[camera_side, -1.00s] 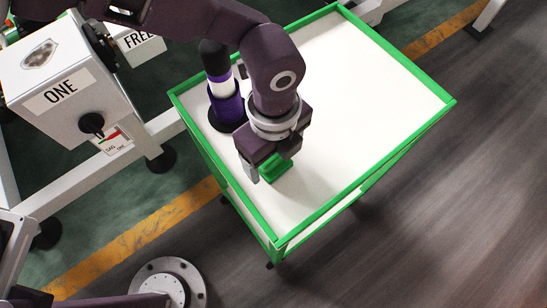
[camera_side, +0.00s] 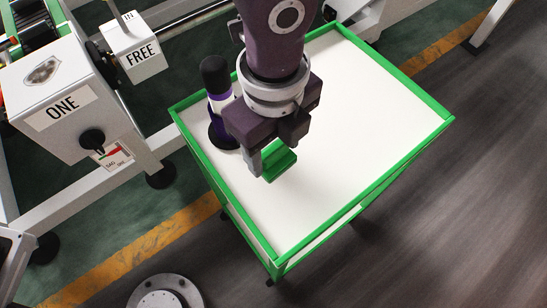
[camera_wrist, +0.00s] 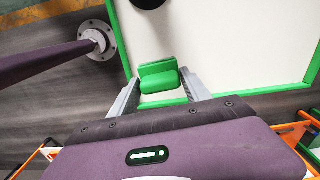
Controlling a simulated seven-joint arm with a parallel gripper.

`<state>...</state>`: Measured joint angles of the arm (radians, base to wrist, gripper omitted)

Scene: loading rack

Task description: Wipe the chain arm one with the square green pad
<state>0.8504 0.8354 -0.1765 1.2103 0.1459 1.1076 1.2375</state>
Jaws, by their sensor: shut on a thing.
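The square green pad (camera_side: 276,161) is held by my gripper (camera_side: 264,168) above the white top of the green-edged cart. In the wrist view the green pad (camera_wrist: 158,77) sits between the two grey fingers of my gripper (camera_wrist: 158,85), which are shut on it. In the side view the arm marked ONE is only shown by a white box labelled ONE (camera_side: 62,108) at the left, apart from the pad. Behind that box, part of a dark chain-like track (camera_side: 38,35) shows at the top left. I cannot tell if it is the chain arm.
The cart (camera_side: 375,190) has a raised green rim. A purple and black bottle-like object (camera_side: 216,80) stands on it, close left of my gripper. A white box labelled FREE (camera_side: 138,52) is at the upper left. The cart's right side is clear.

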